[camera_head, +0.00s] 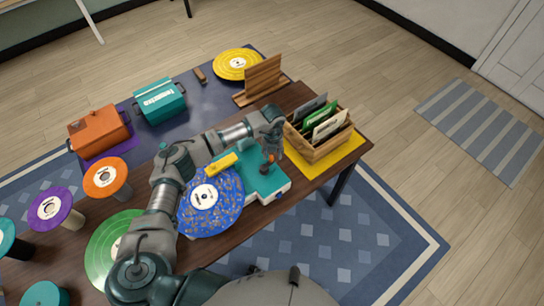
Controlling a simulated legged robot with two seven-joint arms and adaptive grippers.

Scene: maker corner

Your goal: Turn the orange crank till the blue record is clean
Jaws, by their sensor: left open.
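The blue record (222,211) sits at the left end of a teal cleaning machine (270,184), with tan specks over its face and a white label in the middle. A yellow bar (222,165) lies at the record's back edge. The orange crank (267,168) stands on the machine to the right of the record, and only a small part of it shows. My left gripper (273,154) points down at the crank and is open. I cannot tell whether its fingers touch the crank. My right gripper is out of view.
A wooden crate of sleeves (325,148) stands close right of the gripper on a yellow mat. Orange (98,130) and teal (160,101) cases, a wooden stand (262,78) and a yellow record (238,64) are at the back. Several records on stands fill the left.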

